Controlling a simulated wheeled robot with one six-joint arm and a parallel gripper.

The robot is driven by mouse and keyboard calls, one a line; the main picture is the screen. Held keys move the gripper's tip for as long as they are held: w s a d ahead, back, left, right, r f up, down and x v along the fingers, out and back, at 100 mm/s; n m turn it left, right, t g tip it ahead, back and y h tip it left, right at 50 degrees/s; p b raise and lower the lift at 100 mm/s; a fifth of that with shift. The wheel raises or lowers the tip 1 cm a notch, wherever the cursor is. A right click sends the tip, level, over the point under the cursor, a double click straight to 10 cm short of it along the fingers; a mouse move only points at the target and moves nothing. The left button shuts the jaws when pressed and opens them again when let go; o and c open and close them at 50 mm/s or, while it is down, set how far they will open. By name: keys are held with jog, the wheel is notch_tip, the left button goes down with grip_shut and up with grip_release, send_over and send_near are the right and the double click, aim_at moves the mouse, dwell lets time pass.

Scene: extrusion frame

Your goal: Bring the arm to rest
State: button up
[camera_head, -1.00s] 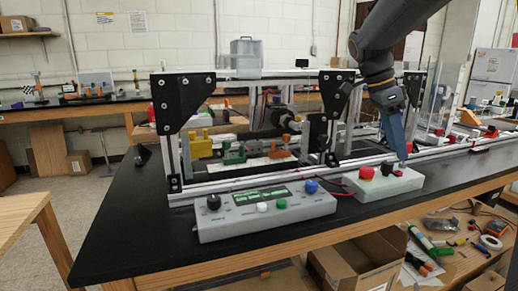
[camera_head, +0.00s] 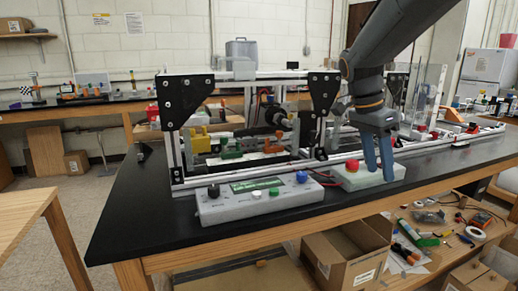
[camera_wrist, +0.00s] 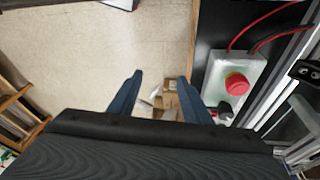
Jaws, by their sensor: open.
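My gripper (camera_head: 379,174) hangs from my dark arm on the right side of the head view, with its two blue fingers pointing down. It is open, with a clear gap and nothing between the fingers. In the head view it overlaps the pale box with the red button (camera_head: 352,167). In the wrist view the open fingers (camera_wrist: 161,76) are over the bench's front side, with floor and cartons behind them. The button box (camera_wrist: 237,84) is to their right, apart from them.
The extrusion frame (camera_head: 283,75) stands on the black bench (camera_head: 130,215). A grey control box (camera_head: 245,207) with knobs sits at its front. Cardboard boxes (camera_head: 345,255) and loose tools lie on the shelf below.

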jog(key=s+a+f+n+y+p, duration=0.1)
jog(key=s+a+f+n, duration=0.4)
jog(key=s, duration=0.5)
jog(key=s+a+f+n+y+p, duration=0.2)
jog(key=s+a+f+n, duration=0.3)
jog(key=s+f+n, duration=0.5)
jog(key=shift+s+a+n+t+y+p, duration=0.3)
jog(key=shift+s+a+n, duration=0.05)
jog(key=shift+s+n, duration=0.25)
